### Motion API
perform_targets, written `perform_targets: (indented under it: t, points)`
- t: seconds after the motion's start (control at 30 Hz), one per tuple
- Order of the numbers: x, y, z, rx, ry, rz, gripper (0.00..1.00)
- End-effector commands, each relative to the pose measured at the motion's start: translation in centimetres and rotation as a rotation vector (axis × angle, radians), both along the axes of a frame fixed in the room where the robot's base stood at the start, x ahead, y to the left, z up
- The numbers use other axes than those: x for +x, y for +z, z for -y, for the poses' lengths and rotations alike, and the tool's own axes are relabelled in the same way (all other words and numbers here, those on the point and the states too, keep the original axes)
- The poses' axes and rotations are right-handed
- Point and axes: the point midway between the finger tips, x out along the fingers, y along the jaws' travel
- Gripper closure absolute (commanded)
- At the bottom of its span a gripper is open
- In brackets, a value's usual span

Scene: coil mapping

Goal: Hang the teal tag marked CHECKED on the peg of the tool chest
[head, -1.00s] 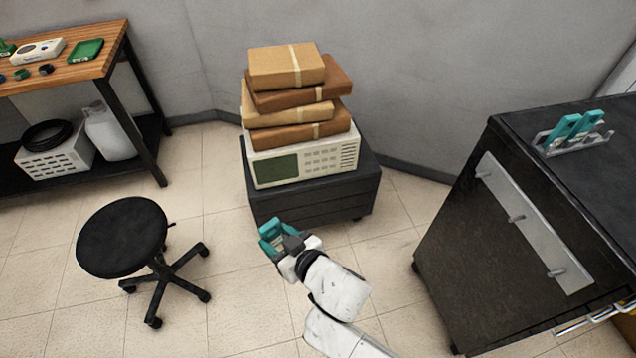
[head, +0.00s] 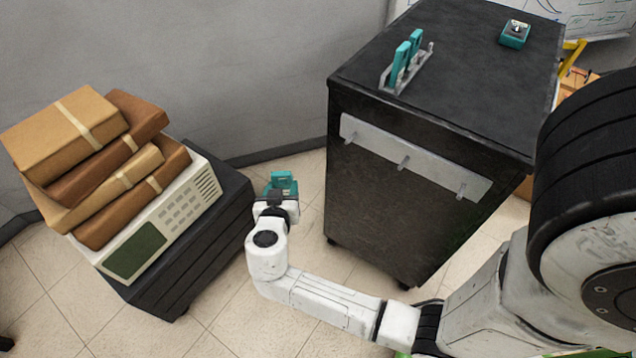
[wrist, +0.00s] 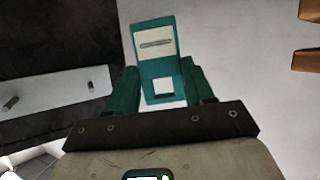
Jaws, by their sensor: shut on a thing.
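My gripper (head: 277,192) is shut on a teal tag (head: 284,181) and holds it out in front of my arm, left of the tool chest. In the wrist view the teal tag (wrist: 155,50) stands between the teal fingers of my gripper (wrist: 160,92). It has a pale label with a dark line of writing too small to read, and a square opening lower down. The black tool chest (head: 370,205) has a pale strip (head: 370,142) on its side with three short pegs, the middle one (head: 404,163) among them. Pegs also show at left in the wrist view (wrist: 10,103).
A rack with teal tags (head: 402,65) and a small teal block (head: 515,34) stand on the chest top. At left, several brown parcels (head: 70,120) lie on a cream instrument (head: 135,252) on a low dark cabinet (head: 180,285). Floor shows between cabinet and chest.

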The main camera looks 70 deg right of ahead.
Motion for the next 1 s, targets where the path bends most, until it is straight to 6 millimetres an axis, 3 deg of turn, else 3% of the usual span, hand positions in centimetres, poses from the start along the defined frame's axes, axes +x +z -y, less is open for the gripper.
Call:
perform_targets:
  t: [0.13,0.4,1.0]
  points:
    - [-3.4,0.7,3.0,-0.003,-0.290,-0.010,0.77]
    - [-7.3,2.2,4.7,-0.001,-0.575,-0.033,0.77]
    - [-8.3,2.5,7.0,0.000,-0.602,-0.038,0.77]
